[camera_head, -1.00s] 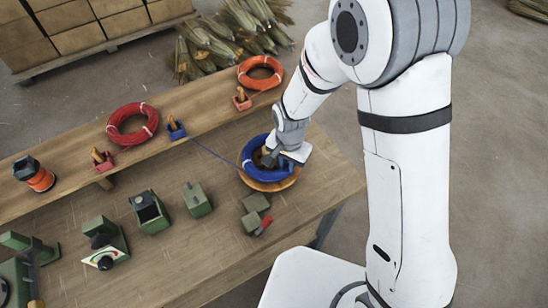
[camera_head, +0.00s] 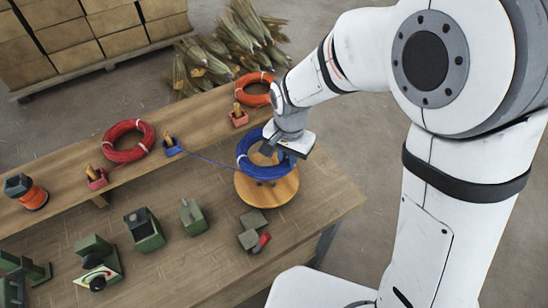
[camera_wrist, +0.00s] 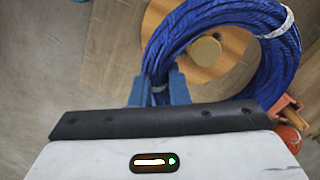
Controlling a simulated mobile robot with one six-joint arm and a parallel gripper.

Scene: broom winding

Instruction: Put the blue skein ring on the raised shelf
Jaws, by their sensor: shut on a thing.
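The blue skein ring (camera_head: 245,160) is held by my gripper (camera_head: 272,152) above the round wooden disc (camera_head: 268,192). The raised shelf (camera_head: 60,165) is the long plank behind the bench top. A thin blue strand runs from the ring to a blue block (camera_head: 173,148) on the shelf.
A red ring (camera_head: 148,135) and an orange ring (camera_head: 256,88) lie on the shelf, with small red blocks (camera_head: 97,180) nearby. The shelf between the two rings is mostly clear. Several green tools (camera_head: 148,232) stand on the bench. Bundled straw (camera_head: 215,60) lies behind.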

